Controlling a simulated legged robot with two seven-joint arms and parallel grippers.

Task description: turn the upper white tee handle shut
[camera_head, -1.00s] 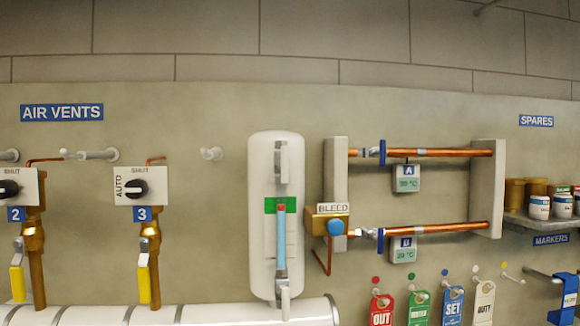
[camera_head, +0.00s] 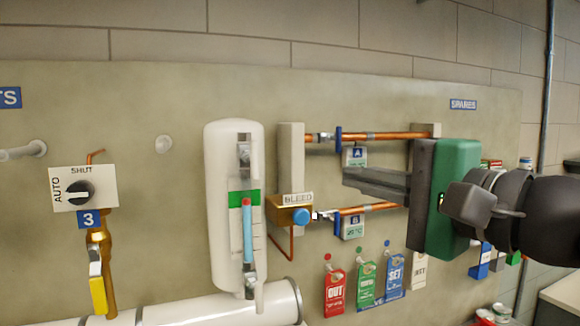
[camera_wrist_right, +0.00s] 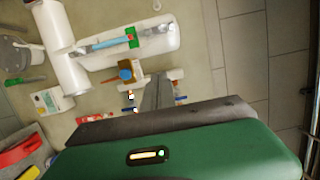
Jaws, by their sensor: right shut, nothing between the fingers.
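The upper tee handle (camera_head: 244,158) is a pale handle at the top of the white sight gauge (camera_head: 218,215). It points down along the gauge, above the green band and the light-blue tube. A similar lower handle (camera_head: 258,295) hangs at the gauge's bottom. In the wrist view the gauge (camera_wrist_right: 108,60) lies across the top, with the upper handle (camera_wrist_right: 158,30) towards its right end. My right gripper (camera_head: 347,178) is shut and empty, well right of the gauge, in front of the copper pipes. It touches no handle that I can see. My left gripper is out of view.
The brass bleed block with its blue knob (camera_head: 301,216) stands between gauge and gripper. Copper pipes with blue levers (camera_head: 338,139) run behind my gripper. Hanging tags (camera_head: 334,290) are below. Valve 3 (camera_head: 84,190) is at left, with bare wall between it and the gauge.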

